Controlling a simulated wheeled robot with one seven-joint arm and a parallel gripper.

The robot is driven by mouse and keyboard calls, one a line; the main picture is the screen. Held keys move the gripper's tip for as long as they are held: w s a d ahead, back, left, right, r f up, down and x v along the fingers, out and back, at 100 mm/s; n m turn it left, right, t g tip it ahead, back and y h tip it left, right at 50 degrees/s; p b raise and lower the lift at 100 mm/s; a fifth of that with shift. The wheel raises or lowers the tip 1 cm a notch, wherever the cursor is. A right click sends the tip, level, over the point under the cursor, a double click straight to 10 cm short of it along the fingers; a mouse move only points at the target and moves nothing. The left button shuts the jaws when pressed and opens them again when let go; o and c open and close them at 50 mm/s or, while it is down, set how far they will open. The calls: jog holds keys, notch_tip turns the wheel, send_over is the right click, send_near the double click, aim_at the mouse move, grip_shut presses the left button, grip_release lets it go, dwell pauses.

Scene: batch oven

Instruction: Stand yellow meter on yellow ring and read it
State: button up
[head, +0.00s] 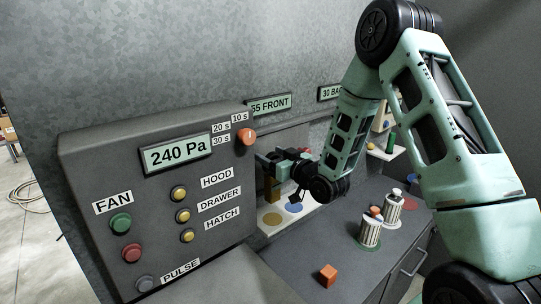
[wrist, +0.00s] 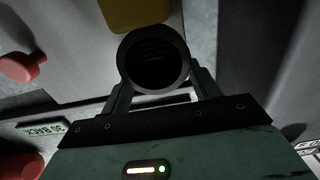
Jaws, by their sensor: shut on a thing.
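The yellow meter (head: 271,188) shows in the head view as a small, shaded yellow-brown upright part below my gripper (head: 290,168). It is over the white board beside the panel. My gripper is shut on it. In the wrist view a dark round tube end (wrist: 153,60) sits between my fingers. A yellow patch (wrist: 135,12) shows beyond it, and I cannot tell whether it is meter or ring. The yellow ring (head: 272,219) lies on the white board, just below the meter. I cannot tell whether the meter touches it. No reading on the meter is visible.
A blue ring (head: 294,208) lies to the right. The grey control panel (head: 110,170) with a 240 Pa display (head: 177,153) stands close on the left. Two striped canisters (head: 370,230) (head: 394,207) and an orange cube (head: 328,275) stand on the counter (head: 300,255).

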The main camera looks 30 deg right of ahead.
jog(key=shift+b, duration=0.35)
jog(key=shift+f+b, duration=0.15)
jog(key=shift+b, duration=0.15)
notch_tip(320, 180, down, 6)
jog(key=b, duration=0.6)
jog(key=shift+f+b, duration=0.2)
jog(key=shift+b, duration=0.2)
jog(key=shift+f+b, duration=0.55)
jog(key=shift+b, duration=0.1)
jog(key=o, duration=1.4)
jog(key=shift+o, duration=0.2)
jog(key=shift+s, duration=0.1)
jog(key=s+d+p, duration=0.2)
jog(key=s, duration=0.7)
jog(key=shift+r+p, duration=0.25)
jog(key=shift+p, duration=0.1)
